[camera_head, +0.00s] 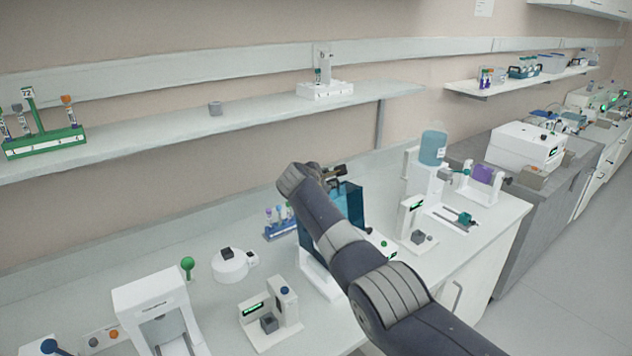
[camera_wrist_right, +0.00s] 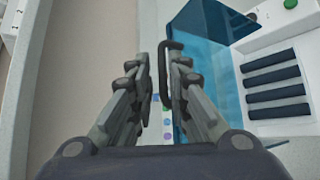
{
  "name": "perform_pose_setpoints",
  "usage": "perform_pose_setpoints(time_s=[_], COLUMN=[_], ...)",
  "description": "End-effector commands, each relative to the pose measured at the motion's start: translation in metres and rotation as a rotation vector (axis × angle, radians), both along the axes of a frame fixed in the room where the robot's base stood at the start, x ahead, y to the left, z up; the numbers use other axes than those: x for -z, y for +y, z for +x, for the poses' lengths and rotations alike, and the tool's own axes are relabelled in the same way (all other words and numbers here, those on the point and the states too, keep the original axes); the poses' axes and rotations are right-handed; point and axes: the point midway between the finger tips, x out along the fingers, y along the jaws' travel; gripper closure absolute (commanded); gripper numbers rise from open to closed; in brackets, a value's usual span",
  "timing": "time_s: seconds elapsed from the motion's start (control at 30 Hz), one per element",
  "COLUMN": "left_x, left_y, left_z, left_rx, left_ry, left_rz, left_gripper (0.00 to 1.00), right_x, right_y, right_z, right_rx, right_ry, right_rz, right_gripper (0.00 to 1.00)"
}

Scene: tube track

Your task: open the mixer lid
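The mixer has a white body (camera_head: 318,274) and a transparent blue lid (camera_head: 352,203), partly hidden behind my right arm in the head view. In the right wrist view the blue lid (camera_wrist_right: 212,50) lies just right of my fingers. Its thin black handle (camera_wrist_right: 164,72) is between the fingertips, nearer the right finger. My right gripper (camera_wrist_right: 160,75) is open, with a visible gap on the left side of the handle. In the head view the right gripper (camera_head: 335,173) is at the lid's top edge. My left gripper is not in view.
A rack of coloured tubes (camera_head: 280,222) stands just left of the mixer. A white device with a grey block (camera_head: 268,322) is in front, and another device (camera_head: 415,222) is to the right. A wall shelf (camera_head: 215,122) runs above the bench.

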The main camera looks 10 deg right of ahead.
Motion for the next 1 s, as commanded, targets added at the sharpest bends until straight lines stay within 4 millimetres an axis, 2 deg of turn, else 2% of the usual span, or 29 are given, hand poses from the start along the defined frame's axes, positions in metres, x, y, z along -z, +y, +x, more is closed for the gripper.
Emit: perform_pose_setpoints(time_s=[0.37, 0.8, 1.0], left_x=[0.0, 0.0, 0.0], left_y=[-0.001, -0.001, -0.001], left_z=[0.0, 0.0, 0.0], left_rx=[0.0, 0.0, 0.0], left_ry=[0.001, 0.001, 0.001], left_rz=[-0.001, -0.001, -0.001], left_gripper=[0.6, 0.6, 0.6], right_x=[-0.015, -0.044, -0.05], right_y=[0.014, 0.039, 0.044], right_z=[-0.027, -0.071, -0.081], right_rx=[-0.001, -0.001, 0.001], right_ry=[-0.002, -0.002, -0.003], right_rz=[0.003, 0.002, 0.0], right_gripper=[0.83, 0.83, 0.83])
